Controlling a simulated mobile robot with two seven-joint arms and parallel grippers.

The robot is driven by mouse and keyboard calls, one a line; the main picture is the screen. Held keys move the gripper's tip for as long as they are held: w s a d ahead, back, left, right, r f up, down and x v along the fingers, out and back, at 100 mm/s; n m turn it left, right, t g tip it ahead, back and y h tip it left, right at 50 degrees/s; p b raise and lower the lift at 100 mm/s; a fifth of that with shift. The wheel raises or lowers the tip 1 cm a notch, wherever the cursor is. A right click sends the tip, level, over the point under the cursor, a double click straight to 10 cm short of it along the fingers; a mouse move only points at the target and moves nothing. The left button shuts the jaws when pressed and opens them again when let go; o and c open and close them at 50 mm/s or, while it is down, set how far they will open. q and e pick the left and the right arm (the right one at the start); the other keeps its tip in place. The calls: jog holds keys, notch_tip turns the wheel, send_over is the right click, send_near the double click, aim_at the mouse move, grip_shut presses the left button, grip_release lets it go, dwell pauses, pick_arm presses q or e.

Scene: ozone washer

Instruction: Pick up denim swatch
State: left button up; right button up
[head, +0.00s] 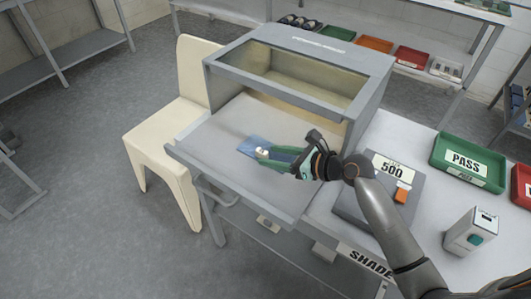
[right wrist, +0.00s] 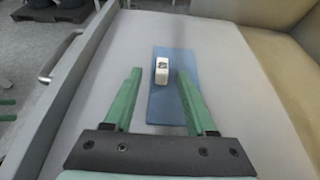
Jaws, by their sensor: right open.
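The denim swatch (head: 248,146) is a flat blue rectangle lying on the pale grey pulled-out shelf of the washer cabinet. It also shows in the right wrist view (right wrist: 164,108). A small white block with a dark mark (right wrist: 162,70) is on the swatch; it shows in the head view too (head: 263,153). My right gripper (head: 267,157) has green fingers, open with nothing held. In the right wrist view its fingertips (right wrist: 159,74) appear either side of the white block, over the swatch. Their exact height above it is unclear. My left gripper is not in view.
The cabinet (head: 375,65) with its glass top stands behind the shelf. A cream chair (head: 188,95) is at the left. The shelf around the swatch is clear.

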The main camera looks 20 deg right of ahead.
aim_at(263, 151)
jog(key=x, duration=0.4)
jog(key=shift+w+r+b, duration=0.15)
jog(key=shift+w+b, duration=0.15)
jog(key=shift+b, duration=0.1)
jog(key=shift+c, duration=0.2)
grip_shut()
